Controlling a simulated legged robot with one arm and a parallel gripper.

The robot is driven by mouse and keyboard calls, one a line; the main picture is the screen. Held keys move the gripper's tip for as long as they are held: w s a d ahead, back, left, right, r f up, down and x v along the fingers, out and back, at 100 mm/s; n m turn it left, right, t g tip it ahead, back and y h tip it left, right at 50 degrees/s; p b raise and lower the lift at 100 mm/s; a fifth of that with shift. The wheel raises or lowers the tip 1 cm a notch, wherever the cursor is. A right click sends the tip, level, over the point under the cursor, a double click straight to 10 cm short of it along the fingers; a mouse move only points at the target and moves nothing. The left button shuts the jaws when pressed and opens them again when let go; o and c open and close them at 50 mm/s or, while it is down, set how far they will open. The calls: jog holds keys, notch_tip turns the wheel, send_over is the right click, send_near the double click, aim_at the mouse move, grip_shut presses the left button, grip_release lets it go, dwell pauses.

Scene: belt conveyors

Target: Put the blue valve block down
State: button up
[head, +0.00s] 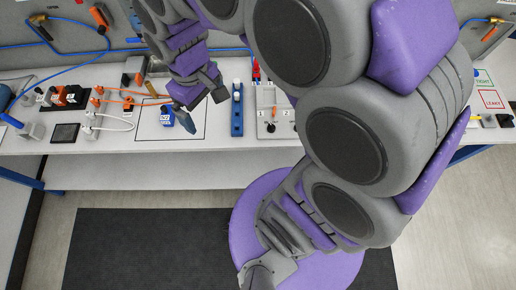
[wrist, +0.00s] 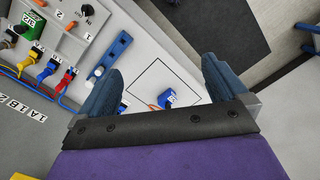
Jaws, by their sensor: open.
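The blue valve block (head: 166,116), with a white label on its face, rests on the white bench within a black outlined square (head: 205,128). It also shows in the wrist view (wrist: 168,98), small and partly behind the gripper's near edge. My gripper (head: 203,108) is open above the outlined square, to the right of the block in the head view. In the wrist view my gripper (wrist: 163,68) has its two dark blue fingers spread wide with nothing held between them. The block appears apart from the fingers.
A blue bar with holes (head: 237,112) stands right of the square. A grey numbered panel (head: 273,120) is farther right. A wall panel (head: 70,65) rises behind.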

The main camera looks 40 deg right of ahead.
jog(key=s+d+m, duration=0.3)
jog(key=s+m, duration=0.1)
jog(key=s, duration=1.2)
jog(key=shift+d+g, duration=0.2)
jog(key=shift+g, duration=0.2)
